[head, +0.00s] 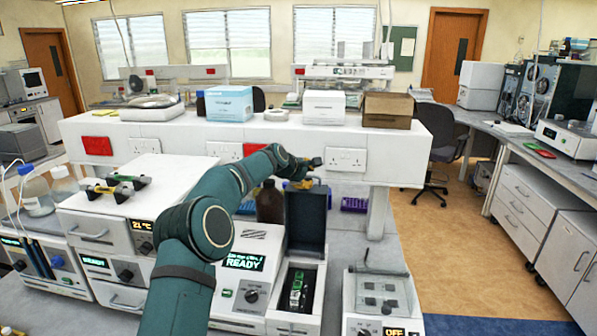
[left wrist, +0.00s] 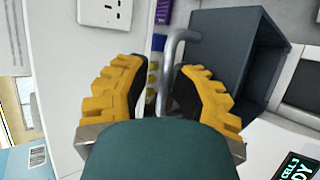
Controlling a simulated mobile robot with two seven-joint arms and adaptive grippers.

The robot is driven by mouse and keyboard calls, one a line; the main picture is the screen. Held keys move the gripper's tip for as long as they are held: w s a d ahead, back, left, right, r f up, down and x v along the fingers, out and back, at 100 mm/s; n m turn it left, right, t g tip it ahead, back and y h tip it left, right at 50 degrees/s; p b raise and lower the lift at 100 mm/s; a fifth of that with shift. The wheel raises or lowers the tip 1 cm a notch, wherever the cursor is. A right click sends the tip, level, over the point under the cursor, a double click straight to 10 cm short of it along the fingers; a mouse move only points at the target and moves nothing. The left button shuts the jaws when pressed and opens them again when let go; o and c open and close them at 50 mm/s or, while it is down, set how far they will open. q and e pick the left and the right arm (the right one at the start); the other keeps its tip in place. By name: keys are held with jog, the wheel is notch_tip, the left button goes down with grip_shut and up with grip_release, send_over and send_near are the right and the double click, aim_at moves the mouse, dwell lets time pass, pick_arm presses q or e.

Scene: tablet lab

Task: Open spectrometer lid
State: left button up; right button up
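The spectrometer (head: 247,262) stands on the bench, with a lit READY display. Its dark lid (head: 307,222) stands raised, upright at the back of the open compartment (head: 297,287), where a dark holder with green parts shows. My left gripper (head: 303,172) is at the top of the lid in the head view. In the left wrist view its yellow fingers (left wrist: 158,95) are apart, with the lid's grey bar handle (left wrist: 168,62) between them and gaps visible. The dark lid (left wrist: 228,45) lies to the right there. My right gripper is not in view.
A white shelf (head: 400,150) with sockets runs just behind the gripper. A brown bottle (head: 270,203) stands behind the spectrometer, left of the lid. A white instrument (head: 382,300) stands to the right, and a stacked white unit (head: 120,215) to the left.

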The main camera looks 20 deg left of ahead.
pick_arm(q)
jog(key=v, duration=1.1)
jog(key=shift+s+r, duration=0.2)
jog(key=shift+s, duration=0.1)
jog(key=shift+f, duration=0.1)
